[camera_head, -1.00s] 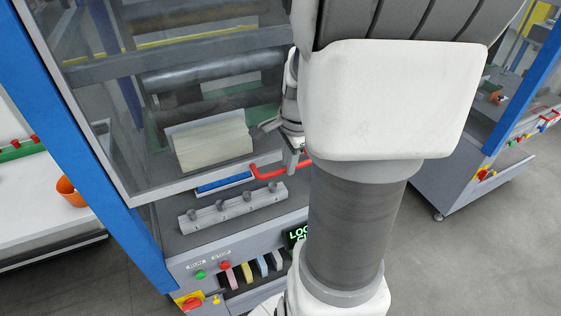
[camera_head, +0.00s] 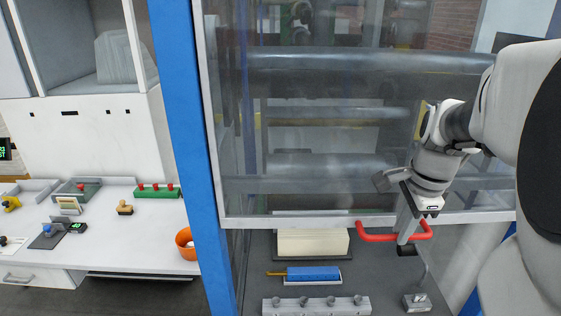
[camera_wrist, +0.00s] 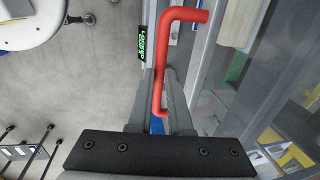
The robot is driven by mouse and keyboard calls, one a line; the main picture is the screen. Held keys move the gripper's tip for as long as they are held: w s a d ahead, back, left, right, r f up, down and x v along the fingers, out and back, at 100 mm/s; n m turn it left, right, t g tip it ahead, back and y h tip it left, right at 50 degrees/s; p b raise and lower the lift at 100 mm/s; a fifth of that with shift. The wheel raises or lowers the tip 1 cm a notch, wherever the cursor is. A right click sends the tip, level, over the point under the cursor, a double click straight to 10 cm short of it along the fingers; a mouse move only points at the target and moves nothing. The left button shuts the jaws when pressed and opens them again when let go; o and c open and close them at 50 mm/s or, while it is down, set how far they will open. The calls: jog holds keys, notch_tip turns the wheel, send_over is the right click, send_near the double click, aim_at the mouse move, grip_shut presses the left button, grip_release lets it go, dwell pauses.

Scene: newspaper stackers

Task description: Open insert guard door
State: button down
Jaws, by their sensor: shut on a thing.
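The guard door (camera_head: 300,222) is a clear panel in a grey frame. In the head view its bottom edge stands above the machine deck, with a gap under it. A red bar handle (camera_head: 376,237) is fixed at its lower right edge. It also shows in the wrist view (camera_wrist: 161,62), running down between my fingers. My gripper (camera_head: 408,234) is shut on the red handle. The exact finger contact is partly hidden by the dark gripper body in the wrist view (camera_wrist: 160,118).
A cream paper stack (camera_head: 312,243), a blue block (camera_head: 312,273) and a grey bar with several knobs (camera_head: 316,306) sit on the deck below the door. A blue post (camera_head: 187,130) stands left. Beyond it is a white bench (camera_head: 110,235) with an orange cup (camera_head: 186,244).

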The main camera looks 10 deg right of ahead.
jog(key=shift+r, duration=0.1)
jog(key=c, duration=0.8)
grip_release()
jog(key=shift+c, duration=0.2)
